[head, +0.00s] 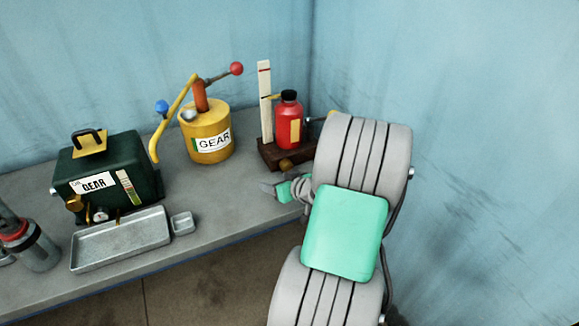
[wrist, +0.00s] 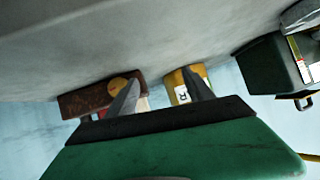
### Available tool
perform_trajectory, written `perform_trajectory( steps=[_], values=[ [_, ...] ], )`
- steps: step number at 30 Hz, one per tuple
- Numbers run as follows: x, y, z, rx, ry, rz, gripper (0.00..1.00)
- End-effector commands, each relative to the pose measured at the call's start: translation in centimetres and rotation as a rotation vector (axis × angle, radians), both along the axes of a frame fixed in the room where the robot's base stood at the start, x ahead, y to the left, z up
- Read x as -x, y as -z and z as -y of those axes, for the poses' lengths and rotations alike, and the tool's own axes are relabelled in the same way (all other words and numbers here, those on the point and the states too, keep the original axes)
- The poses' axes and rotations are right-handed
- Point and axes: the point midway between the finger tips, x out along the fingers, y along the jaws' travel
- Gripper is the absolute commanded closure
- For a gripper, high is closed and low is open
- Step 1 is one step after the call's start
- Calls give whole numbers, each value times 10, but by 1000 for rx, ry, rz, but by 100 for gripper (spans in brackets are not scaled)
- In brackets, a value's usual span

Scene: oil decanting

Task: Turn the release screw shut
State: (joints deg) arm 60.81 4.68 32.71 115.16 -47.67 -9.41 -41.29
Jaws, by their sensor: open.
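A dark wooden base (head: 272,152) near the wall corner carries a red bottle (head: 289,122) with a black cap and an upright white scale strip (head: 265,95). A round brass knob (head: 286,164) is on its front; I cannot tell for certain whether this is the release screw. The knob also shows in the wrist view (wrist: 119,86), partly behind one finger. My gripper (head: 266,188) is open and empty, in front of the base and apart from the knob. In the wrist view its fingers (wrist: 160,76) are spread.
A yellow GEAR can (head: 192,145) with a pump lever stands left of the base. A dark green GEAR tank (head: 120,160) with brass fittings (head: 74,203) is further left, behind a metal tray (head: 90,258) and a small dish (head: 183,223). The bench front before the yellow can is clear.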

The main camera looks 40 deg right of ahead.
Motion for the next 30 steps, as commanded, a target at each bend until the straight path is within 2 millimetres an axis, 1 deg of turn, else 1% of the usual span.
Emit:
perform_trajectory(
  steps=[1,3,6,8,15,18,22,28,30],
  values=[
    [11,4,29,3,72,49,39],
    [22,3,56,22,141,110,39],
    [26,3,73,37,181,145,39],
    [20,4,75,40,184,150,39],
    [-21,21,83,39,180,147,39],
    [-34,26,87,39,181,146,39],
    [-42,30,89,39,183,148,39],
    [-42,30,89,39,183,147,39],
    [-42,30,89,39,183,147,44]
  ],
)
